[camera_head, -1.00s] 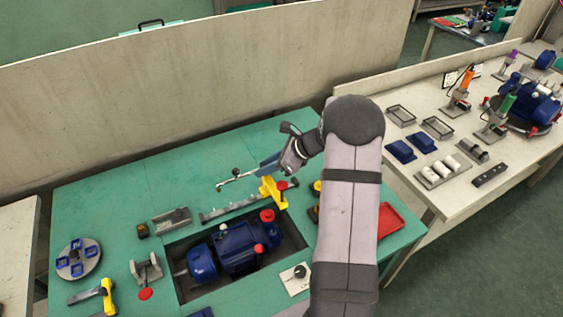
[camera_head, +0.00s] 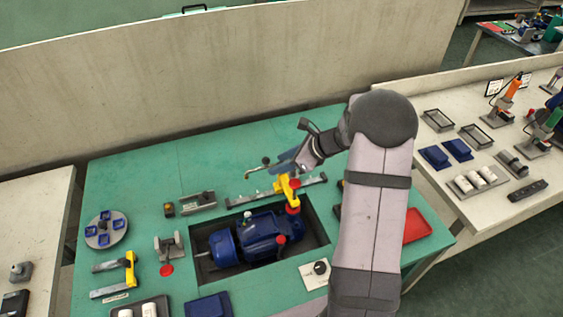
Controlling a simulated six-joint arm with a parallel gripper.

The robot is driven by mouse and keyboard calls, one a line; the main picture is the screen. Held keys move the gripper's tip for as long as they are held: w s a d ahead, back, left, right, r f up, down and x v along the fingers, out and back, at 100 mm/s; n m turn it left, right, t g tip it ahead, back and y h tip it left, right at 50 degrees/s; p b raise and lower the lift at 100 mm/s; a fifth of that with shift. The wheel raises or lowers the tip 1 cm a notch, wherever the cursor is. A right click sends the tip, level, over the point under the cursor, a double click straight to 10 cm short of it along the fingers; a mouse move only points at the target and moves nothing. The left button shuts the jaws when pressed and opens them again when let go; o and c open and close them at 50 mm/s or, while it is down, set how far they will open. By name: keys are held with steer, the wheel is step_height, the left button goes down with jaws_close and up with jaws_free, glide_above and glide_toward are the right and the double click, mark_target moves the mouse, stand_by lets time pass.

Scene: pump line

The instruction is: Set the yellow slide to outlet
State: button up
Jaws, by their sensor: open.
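The yellow slide (camera_head: 281,188) sits on a grey rail (camera_head: 243,201) along the back edge of the pump recess, a little right of the rail's middle. A red knob shows beside its yellow body. My gripper (camera_head: 285,162) is open, just above and behind the slide. It points down to the left, with its blue-grey fingers close to the slide's top. Whether they touch the slide is too small to tell. No outlet mark can be read along the rail.
The blue pump (camera_head: 262,232) with red caps lies in the recess in front of the rail. A thin metal rod with a knob (camera_head: 265,161) stands left of my gripper. A red tray (camera_head: 417,226) lies at right, partly behind my arm. The green table is clear at back left.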

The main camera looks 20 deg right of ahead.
steer(key=b+v, duration=0.1)
steer(key=v, duration=0.6)
steer(key=shift+s+d+r, duration=0.1)
stand_by(0.4)
steer(key=s+a+f+n+g+h, duration=0.25)
steer(key=s+a+n+g, duration=0.25)
steer(key=s+a+n, duration=0.65)
steer(key=s+f+n+g+h, duration=0.15)
steer(key=s+n+h, duration=0.25)
steer(key=s+n, duration=1.05)
steer(key=shift+n, duration=0.5)
steer(key=f+b, duration=0.2)
steer(key=w+f+b, duration=0.1)
steer(key=f+b, duration=0.3)
steer(key=shift+w+d+f, duration=0.25)
steer(key=shift+d+f, duration=0.1)
steer(key=shift+d, duration=0.05)
steer(key=shift+r, duration=0.1)
